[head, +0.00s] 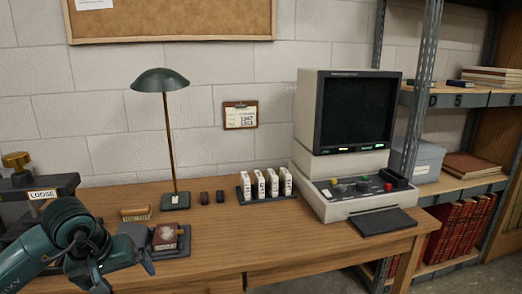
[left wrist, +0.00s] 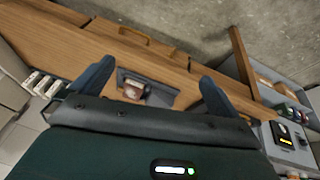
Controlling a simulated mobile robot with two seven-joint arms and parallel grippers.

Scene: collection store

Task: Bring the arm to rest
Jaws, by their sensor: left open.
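My left arm comes in from the lower left in the head view. Its gripper (head: 128,262) is above the left part of the wooden desk (head: 250,235), in front of a small dark red and white object (head: 165,236) on a dark tray (head: 178,252). In the left wrist view the two fingers of the left gripper (left wrist: 152,86) stand wide apart with nothing held. The red and white object (left wrist: 133,91) shows beyond them, on its dark tray (left wrist: 160,97). My right gripper is in neither view.
A green lamp (head: 168,140), a rack of white boxes (head: 264,186) and a microfilm-type reader (head: 345,135) stand on the desk. A brush (head: 135,214) lies near the gripper. A box marked LOOSE (head: 42,194) is at left. Clear desktop lies front middle.

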